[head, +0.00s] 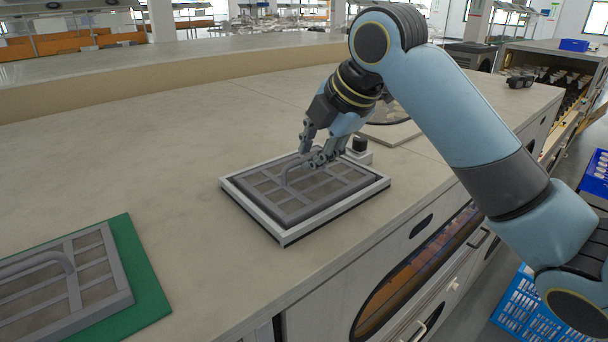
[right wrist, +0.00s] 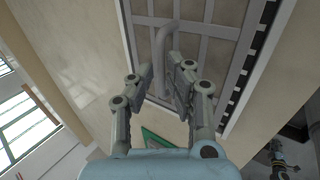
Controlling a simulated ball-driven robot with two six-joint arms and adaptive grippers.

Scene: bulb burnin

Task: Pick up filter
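A grey filter (head: 268,195) with a grid of bars and a raised bar handle sits in a white-rimmed frame (head: 284,238) on the counter. It also shows in the right wrist view (right wrist: 207,45), where its handle (right wrist: 161,50) runs between my fingers. My right gripper (head: 314,157) is over the handle, with its fingertips low beside it; in the right wrist view (right wrist: 161,68) the fingers stand apart, with a gap around the handle. I cannot tell whether either finger touches it. A second grey filter (head: 75,290) with a handle lies on a green mat (head: 150,290) at the left. My left gripper is not in view.
A small block with a black knob (head: 360,146) stands just behind the frame. A flat plate (head: 392,135) lies behind my right arm. The counter (head: 150,150) is clear between the two filters. Its front edge drops to cabinets, with blue crates (head: 515,305) on the floor.

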